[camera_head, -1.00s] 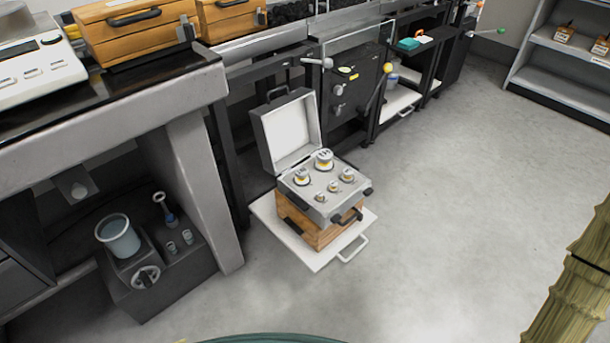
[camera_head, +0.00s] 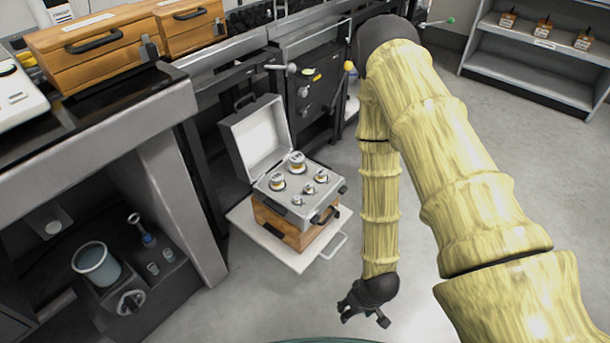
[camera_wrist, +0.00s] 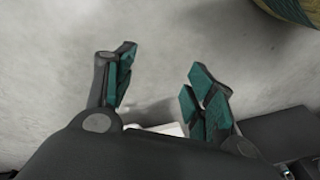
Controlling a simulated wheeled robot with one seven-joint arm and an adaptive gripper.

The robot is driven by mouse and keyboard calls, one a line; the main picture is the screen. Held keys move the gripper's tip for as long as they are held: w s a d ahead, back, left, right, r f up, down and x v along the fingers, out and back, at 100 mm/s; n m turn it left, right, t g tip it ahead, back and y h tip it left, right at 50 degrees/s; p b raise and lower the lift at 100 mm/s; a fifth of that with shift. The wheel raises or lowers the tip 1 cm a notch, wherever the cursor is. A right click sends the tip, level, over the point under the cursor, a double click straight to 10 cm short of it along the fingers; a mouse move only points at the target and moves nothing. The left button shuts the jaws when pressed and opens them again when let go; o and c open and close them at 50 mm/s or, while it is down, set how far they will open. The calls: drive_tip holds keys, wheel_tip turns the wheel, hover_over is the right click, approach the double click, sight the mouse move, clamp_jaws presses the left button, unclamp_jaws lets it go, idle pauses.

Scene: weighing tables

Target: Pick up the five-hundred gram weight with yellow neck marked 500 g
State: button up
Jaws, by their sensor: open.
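An open grey case (camera_head: 301,213) on a wooden box holds several silver weights with yellow necks. The largest weight (camera_head: 297,162) stands at the back of the tray and a second large one (camera_head: 277,182) at the left; the smaller ones (camera_head: 308,188) stand in front and to the right. The markings are too small to read, so I cannot tell which is 500 g. My gripper (camera_head: 362,309) is open and empty, to the right and in front of the case, over the floor. In the wrist view my gripper (camera_wrist: 155,85) shows spread teal finger pads with bare floor between them.
The wooden box (camera_head: 290,236) sits on a white pull-out board (camera_head: 272,245) with a handle. The case's raised lid (camera_head: 255,140) stands at the back left. A grey bench (camera_head: 150,115) is on the left. Open floor lies to the right.

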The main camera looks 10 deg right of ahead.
drive_tip(key=w+d+r+n+t+y+p, duration=0.1)
drive_tip(key=w+r+t+p, duration=0.15)
drive_tip(key=w+r, duration=0.6)
drive_tip(key=w+r+n+t+p, duration=0.1)
drive_tip(key=w+r+p, duration=0.3)
drive_tip(key=w, duration=0.7)
drive_tip(key=n+t+y+p, duration=0.1)
drive_tip(key=n+p, duration=0.1)
drive_tip(key=n, duration=0.1)
approach(322, 172)
drive_tip(key=f, duration=0.2)
drive_tip(key=w+f+b, duration=0.1)
drive_tip(key=shift+w+d+f, duration=0.1)
drive_tip(key=shift+f, duration=0.3)
drive_tip(key=shift+w+a+r+b+x, duration=0.15)
drive_tip(key=shift+b+x, duration=0.2)
drive_tip(key=shift+x, duration=0.55)
drive_tip(key=shift+w+a+r+b+x, duration=0.1)
drive_tip(key=shift+a+b+x, duration=0.15)
drive_tip(key=shift+x, duration=0.65)
drive_tip(key=shift+w+a+r+b+x, duration=0.1)
drive_tip(key=shift+b+x, duration=0.3)
drive_tip(key=shift+x, duration=0.5)
drive_tip(key=shift+s, duration=0.1)
drive_tip(key=shift+c, duration=0.3)
clamp_jaws()
